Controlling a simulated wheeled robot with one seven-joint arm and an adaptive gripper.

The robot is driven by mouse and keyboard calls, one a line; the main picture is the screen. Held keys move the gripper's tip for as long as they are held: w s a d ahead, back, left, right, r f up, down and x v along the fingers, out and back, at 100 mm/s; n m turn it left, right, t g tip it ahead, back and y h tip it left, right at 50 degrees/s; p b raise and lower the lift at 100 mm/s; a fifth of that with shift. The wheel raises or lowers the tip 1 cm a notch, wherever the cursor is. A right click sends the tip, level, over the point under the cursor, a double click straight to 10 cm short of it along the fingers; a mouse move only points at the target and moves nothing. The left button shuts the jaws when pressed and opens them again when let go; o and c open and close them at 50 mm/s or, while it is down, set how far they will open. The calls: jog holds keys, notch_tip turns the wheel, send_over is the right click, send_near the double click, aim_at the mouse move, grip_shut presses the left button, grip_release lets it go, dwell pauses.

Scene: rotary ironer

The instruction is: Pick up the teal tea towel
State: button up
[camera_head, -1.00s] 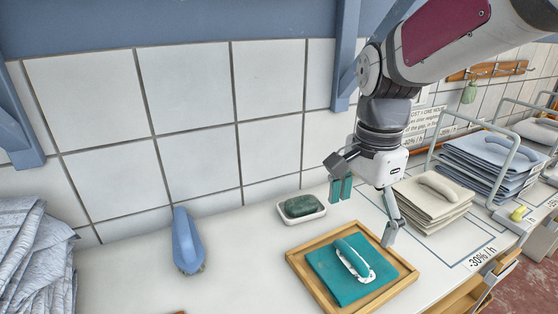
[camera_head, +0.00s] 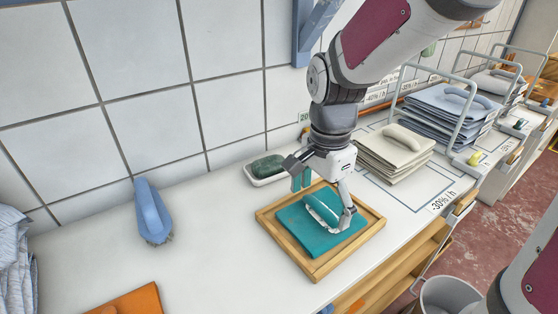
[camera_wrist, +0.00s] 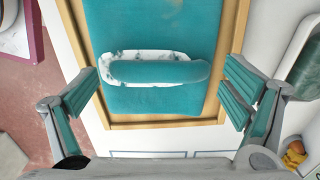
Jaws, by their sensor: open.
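The teal tea towel (camera_head: 318,246) lies flat and folded in a shallow wooden tray (camera_head: 281,247). A raised teal fold (camera_head: 322,206), shaped like a handle with a white patterned edge, stands on its top. The towel also shows in the wrist view (camera_wrist: 150,25), with the fold across its middle. My gripper (camera_head: 323,202) is open and empty above the towel, its two fingers apart on either side of the fold. In the wrist view the open fingers (camera_wrist: 163,98) stand left and right of the fold, with clear gaps. Whether the fingertips touch the towel I cannot tell.
A dark green block in a white dish (camera_head: 265,170) is close behind my gripper's left finger. A blue brush (camera_head: 152,212) and an orange cloth (camera_head: 133,302) are further left. A cream cloth stack (camera_head: 394,152) and blue stacks (camera_head: 452,112) are right. The tiled wall is behind.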

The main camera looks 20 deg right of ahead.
aim_at(322, 210)
jog(key=c, duration=1.2)
jog(key=shift+r, duration=0.55)
jog(key=r, duration=0.1)
jog(key=s+r+p, duration=0.1)
jog(key=shift+r, duration=0.35)
jog(key=s+r, duration=0.1)
jog(key=s, duration=1.4)
jog(key=shift+b, duration=0.4)
